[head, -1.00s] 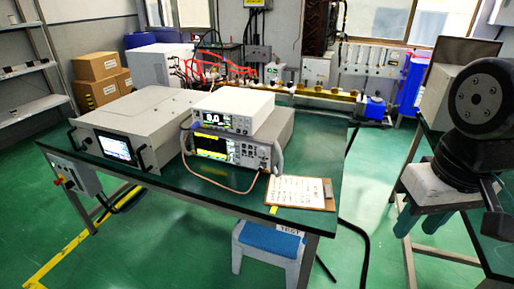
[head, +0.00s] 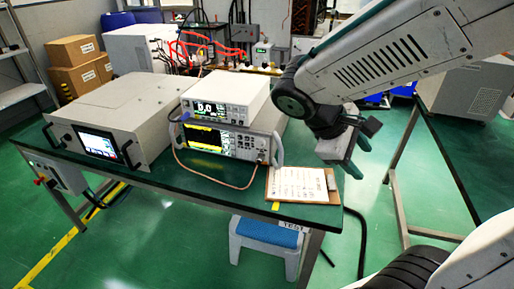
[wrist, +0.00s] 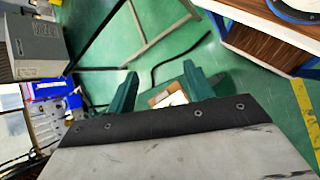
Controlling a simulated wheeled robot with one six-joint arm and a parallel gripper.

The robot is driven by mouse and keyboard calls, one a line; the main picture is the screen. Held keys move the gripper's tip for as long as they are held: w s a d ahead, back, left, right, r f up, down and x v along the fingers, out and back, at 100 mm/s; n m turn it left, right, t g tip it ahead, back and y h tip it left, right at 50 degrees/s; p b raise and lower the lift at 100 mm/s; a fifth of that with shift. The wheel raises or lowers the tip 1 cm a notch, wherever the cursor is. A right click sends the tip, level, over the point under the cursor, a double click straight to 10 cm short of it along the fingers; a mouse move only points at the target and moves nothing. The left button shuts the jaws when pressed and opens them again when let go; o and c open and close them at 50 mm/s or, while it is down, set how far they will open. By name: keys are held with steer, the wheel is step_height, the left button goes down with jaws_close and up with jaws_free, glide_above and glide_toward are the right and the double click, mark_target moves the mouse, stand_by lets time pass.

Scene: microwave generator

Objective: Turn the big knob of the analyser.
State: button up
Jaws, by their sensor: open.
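The analyser (head: 222,143) is the lower grey bench unit with a yellow-lined screen, on the green-topped table. Its knob (head: 262,156) is small in the head view, at the right of the front panel; its details are hard to make out. My gripper (head: 343,166) hangs to the right of the analyser, past the table's right edge, clear of the knob. In the wrist view its two green fingers (wrist: 160,86) stand apart with nothing gripped. The analyser's knob does not show in the wrist view.
A white meter (head: 228,96) sits on the analyser. A large grey unit (head: 135,115) stands to its left. A cable (head: 205,178) loops in front of the analyser. A clipboard (head: 297,184) lies at the table's front right corner. A blue-topped stool (head: 268,232) stands below.

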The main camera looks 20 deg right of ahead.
steer(key=w+f+n+t+h, duration=0.3)
steer(key=w+n+h, duration=0.35)
steer(key=w, duration=0.35)
steer(key=n+t+y, duration=0.4)
steer(key=n+t, duration=1)
steer(key=n, duration=0.4)
glide_toward(260, 145)
steer(key=w, duration=0.1)
steer(key=x, duration=0.7)
steer(key=shift+d, duration=0.3)
steer(key=c, duration=1)
